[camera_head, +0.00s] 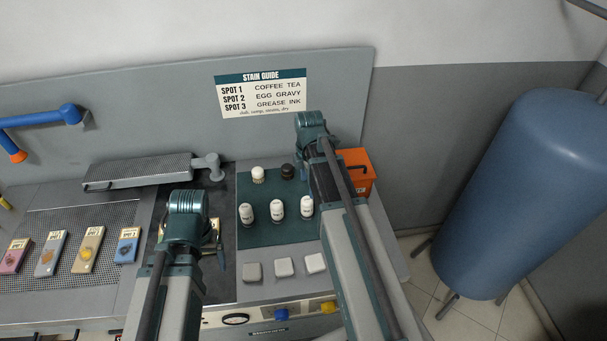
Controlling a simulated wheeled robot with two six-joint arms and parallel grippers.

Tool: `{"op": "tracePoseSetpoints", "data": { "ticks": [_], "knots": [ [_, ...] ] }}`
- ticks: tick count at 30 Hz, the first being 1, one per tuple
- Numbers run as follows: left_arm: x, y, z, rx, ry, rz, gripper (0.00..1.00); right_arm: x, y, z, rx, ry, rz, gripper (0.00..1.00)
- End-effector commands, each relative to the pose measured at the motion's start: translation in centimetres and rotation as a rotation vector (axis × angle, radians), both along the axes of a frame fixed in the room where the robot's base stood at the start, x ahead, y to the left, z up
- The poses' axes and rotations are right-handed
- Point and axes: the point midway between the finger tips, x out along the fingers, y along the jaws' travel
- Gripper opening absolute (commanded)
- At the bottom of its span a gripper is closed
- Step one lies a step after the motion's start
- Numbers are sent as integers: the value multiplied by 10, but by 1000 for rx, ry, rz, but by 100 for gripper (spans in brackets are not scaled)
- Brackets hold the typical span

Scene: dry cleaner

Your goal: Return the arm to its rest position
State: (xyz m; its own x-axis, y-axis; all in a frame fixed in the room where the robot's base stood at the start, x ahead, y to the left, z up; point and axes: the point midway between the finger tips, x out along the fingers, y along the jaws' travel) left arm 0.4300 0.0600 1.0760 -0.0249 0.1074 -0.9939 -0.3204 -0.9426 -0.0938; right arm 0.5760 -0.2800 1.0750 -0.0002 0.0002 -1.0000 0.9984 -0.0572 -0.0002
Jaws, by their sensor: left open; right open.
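My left arm comes in from the bottom, and its teal wrist with the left gripper (190,236) is over the dark strip of the bench. A dark finger shows at its right side; the gripper is open. A pale swatch (214,236) lies partly hidden beneath it. My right arm reaches over the right side of the bench, across the edge of the green mat (265,235). The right gripper (312,130) is at its far end, in front of the back panel. It is open, and its fingertips are mostly hidden behind the arm.
White bottles (277,209) and a dark-topped bottle (287,171) stand on the mat. An orange box (358,172) is close beside my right arm. Stained swatches (87,250) lie on the left grid. A blue tank (530,190) stands at right.

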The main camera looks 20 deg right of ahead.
Motion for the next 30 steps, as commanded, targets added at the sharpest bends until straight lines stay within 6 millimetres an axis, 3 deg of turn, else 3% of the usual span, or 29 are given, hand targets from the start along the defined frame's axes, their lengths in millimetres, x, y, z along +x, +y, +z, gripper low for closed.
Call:
{"op": "tracePoseSetpoints", "data": {
  "ticks": [11,30],
  "knots": [
    [0,0,-19,1,0,-4,86,0,0,-19,0,0,0,81],
    [0,0,-100,2,0,-6,86,0,0,-100,0,0,0,81]
  ]
}}
